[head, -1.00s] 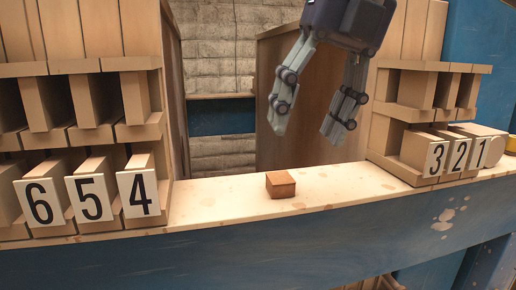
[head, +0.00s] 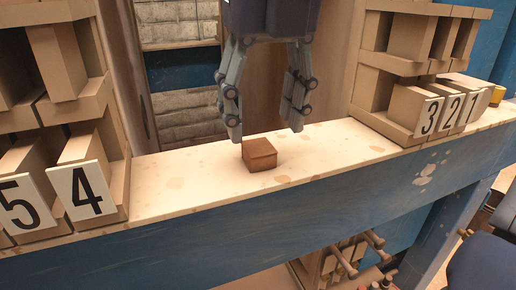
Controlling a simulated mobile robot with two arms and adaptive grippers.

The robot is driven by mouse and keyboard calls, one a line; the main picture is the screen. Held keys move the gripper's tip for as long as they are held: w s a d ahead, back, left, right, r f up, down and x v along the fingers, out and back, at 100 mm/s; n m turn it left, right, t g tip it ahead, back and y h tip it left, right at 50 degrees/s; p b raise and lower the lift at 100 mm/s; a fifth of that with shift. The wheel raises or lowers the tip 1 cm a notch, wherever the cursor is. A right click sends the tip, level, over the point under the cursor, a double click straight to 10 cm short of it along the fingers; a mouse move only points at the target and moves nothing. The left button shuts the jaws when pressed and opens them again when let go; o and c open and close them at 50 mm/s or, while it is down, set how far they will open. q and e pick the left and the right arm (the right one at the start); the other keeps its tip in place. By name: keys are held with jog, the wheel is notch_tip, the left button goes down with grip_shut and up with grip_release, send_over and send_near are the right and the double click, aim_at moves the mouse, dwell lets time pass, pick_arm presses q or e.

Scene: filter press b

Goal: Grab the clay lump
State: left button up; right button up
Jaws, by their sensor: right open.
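The clay lump (head: 260,155) is a small reddish-brown block. It sits on the pale, stained shelf top (head: 190,180) between two wooden racks. My right gripper (head: 267,134) comes down from the top of the head view, fingers pointing down and spread apart. It is open and empty. Its fingertips are just above and behind the lump, one toward each side, and I cannot tell whether they touch it. My left gripper is not in view.
A wooden rack with plates numbered 5 and 4 (head: 82,190) stands at the left. Another with plates 3, 2 and 1 (head: 428,116) stands at the right. The shelf's blue front edge (head: 300,205) drops away toward me. The shelf around the lump is clear.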

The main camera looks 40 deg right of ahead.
aim_at(259, 147)
jog(key=f, duration=0.1)
jog(key=f+p, duration=0.1)
jog(key=shift+s+a+f+p, duration=0.1)
jog(key=shift+a+f+p, duration=0.2)
jog(key=shift+a+f, duration=0.1)
jog(key=shift+f, duration=0.4)
jog(key=shift+d+f, duration=0.15)
jog(key=shift+f, duration=0.25)
jog(key=c, duration=0.9)
jog(key=shift+c, duration=1.3)
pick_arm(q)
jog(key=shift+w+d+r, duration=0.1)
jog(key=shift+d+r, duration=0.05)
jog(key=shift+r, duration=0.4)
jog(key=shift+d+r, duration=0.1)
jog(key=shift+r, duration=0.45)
pick_arm(e)
jog(key=shift+r, duration=0.1)
